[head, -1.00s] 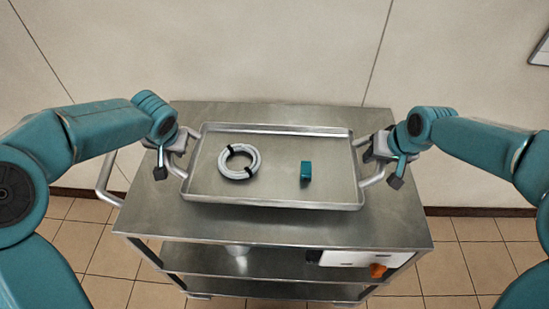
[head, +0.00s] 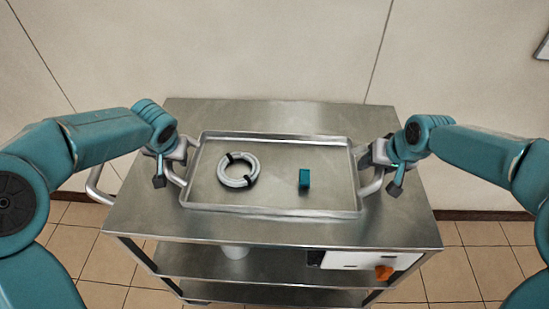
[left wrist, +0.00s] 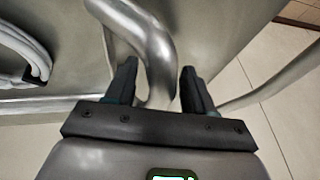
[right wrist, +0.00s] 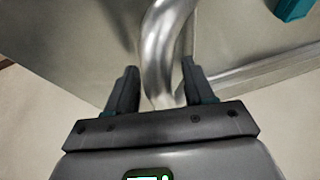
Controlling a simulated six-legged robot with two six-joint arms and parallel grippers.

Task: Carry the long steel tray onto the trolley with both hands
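The long steel tray (head: 275,212) is level over the trolley (head: 150,215); I cannot tell whether its underside touches the trolley's top. My left gripper (head: 176,160) is shut on the tray's left handle; the left wrist view shows the handle (left wrist: 158,55) between the fingers (left wrist: 160,85). My right gripper (head: 376,165) is shut on the right handle, which also lies between the fingers (right wrist: 160,85) in the right wrist view (right wrist: 160,45). A grey cable coil (head: 222,178) with black ties and a small teal block (head: 304,179) are in the tray.
The trolley has lower shelves with a white container (head: 235,252) and a white box (head: 350,260) beside an orange object (head: 384,272). A push handle (head: 95,185) sticks out at its left. A plain wall (head: 280,50) stands behind. Bare trolley top shows around the tray.

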